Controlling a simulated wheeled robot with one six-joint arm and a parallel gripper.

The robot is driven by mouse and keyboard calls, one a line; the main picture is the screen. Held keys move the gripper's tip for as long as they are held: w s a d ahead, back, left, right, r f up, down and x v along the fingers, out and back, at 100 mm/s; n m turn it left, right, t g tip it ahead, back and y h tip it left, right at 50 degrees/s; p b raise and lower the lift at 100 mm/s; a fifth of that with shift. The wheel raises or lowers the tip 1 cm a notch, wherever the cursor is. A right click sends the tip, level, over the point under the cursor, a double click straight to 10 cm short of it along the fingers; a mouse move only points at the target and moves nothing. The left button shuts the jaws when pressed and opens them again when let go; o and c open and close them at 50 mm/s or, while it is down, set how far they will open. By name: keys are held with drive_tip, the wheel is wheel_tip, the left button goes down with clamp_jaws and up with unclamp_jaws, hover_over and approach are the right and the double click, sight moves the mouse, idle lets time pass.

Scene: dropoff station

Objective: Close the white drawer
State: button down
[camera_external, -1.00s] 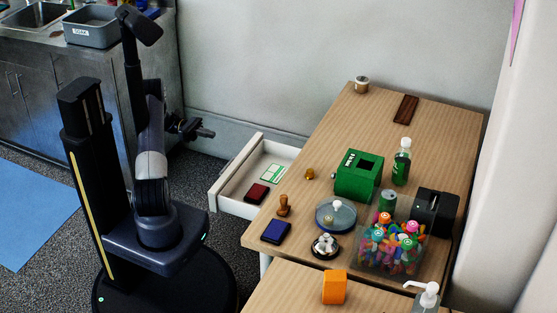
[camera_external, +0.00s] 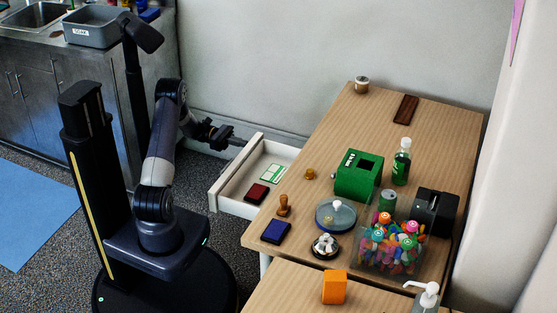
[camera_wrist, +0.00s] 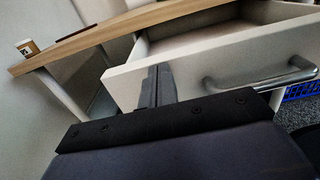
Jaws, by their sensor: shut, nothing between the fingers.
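The white drawer (camera_external: 219,202) is pulled out from the left side of the wooden table. It holds a dark red pad and a green-and-white card. My gripper (camera_external: 238,142) is shut and empty, at the far end of the drawer front. In the wrist view the shut fingers (camera_wrist: 158,84) point at the drawer front (camera_wrist: 200,68), left of its metal bar handle (camera_wrist: 270,78). I cannot tell whether the fingertips touch the front.
The wooden table (camera_external: 330,130) carries a green box (camera_external: 357,177), a blue pad (camera_external: 276,231), a wooden stamp (camera_external: 284,205) and a tub of colourful items (camera_external: 390,245). The wall stands behind. A sink counter (camera_external: 50,60) is at the back left.

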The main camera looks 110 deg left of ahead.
sight(254, 147)
idle(0.3)
drive_tip(key=w+p, duration=0.2)
drive_tip(key=w, duration=1.9)
drive_tip(key=shift+w+p, duration=0.15)
drive_tip(key=shift+p, duration=0.2)
drive_tip(key=shift+w, duration=0.45)
drive_tip(key=shift+w+r, duration=0.15)
drive_tip(key=s+p, duration=0.1)
drive_tip(key=s, duration=1.3)
drive_tip(key=shift+s, duration=0.35)
drive_tip(key=shift+w, duration=0.15)
drive_tip(key=w+b, duration=0.1)
drive_tip(key=w, duration=1.2)
drive_tip(key=shift+w, duration=0.3)
